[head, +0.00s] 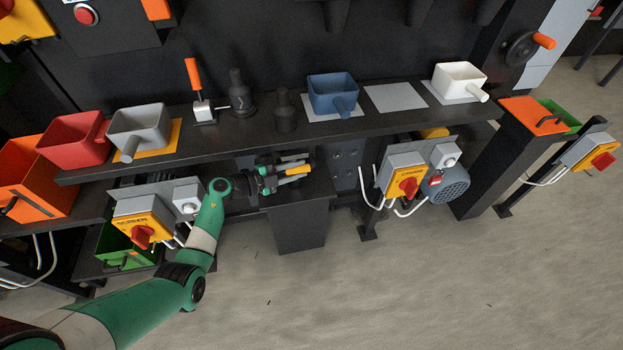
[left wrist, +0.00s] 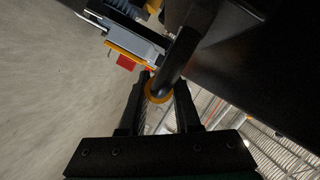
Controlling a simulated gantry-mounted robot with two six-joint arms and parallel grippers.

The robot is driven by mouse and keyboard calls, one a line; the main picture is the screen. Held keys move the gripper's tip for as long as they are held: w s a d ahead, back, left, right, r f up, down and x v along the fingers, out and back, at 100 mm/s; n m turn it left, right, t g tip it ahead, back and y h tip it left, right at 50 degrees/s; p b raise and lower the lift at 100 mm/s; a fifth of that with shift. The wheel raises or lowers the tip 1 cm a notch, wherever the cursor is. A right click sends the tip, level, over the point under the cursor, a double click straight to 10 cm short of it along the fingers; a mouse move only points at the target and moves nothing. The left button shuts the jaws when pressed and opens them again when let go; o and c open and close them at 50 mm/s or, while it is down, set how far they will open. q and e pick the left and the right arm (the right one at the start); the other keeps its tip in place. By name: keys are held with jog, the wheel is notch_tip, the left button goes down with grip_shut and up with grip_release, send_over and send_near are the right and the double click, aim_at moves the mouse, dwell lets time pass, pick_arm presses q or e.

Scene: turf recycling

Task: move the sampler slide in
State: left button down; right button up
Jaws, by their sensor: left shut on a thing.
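My left gripper (head: 297,169) is below the black shelf, near the middle of the head view. It is shut on the sampler slide's handle, whose yellow-orange part (head: 300,170) shows between the fingers. In the left wrist view the two black fingers (left wrist: 160,88) stand on either side of the handle, a dark round bar (left wrist: 178,58) with an orange ring at its near end. The body of the slide is mostly hidden by the gripper and the dark machine, so how far it stands out is unclear. My right gripper is not in view.
The black shelf (head: 215,133) above carries a grey scoop (head: 140,128), a blue scoop (head: 331,92) and a white scoop (head: 460,80). Yellow switch boxes with red knobs stand left (head: 143,216) and right (head: 404,174) of the gripper. A dark chute (head: 298,228) hangs below; the floor in front is clear.

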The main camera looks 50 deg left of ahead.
pick_arm(q)
jog(key=shift+a+f, duration=0.1)
jog(key=shift+f, duration=0.05)
jog(key=c, duration=0.9)
grip_release()
jog(key=shift+o, duration=1.4)
jog(key=shift+w+a, duration=0.1)
jog(key=shift+a, duration=0.1)
jog(key=shift+d+r, duration=0.1)
jog(key=shift+r, duration=0.1)
jog(key=d+p+v, duration=0.1)
jog(key=p+v, duration=0.4)
jog(key=v, duration=0.6)
jog(key=shift+s+a+p, duration=0.4)
jog(key=shift+a, duration=0.05)
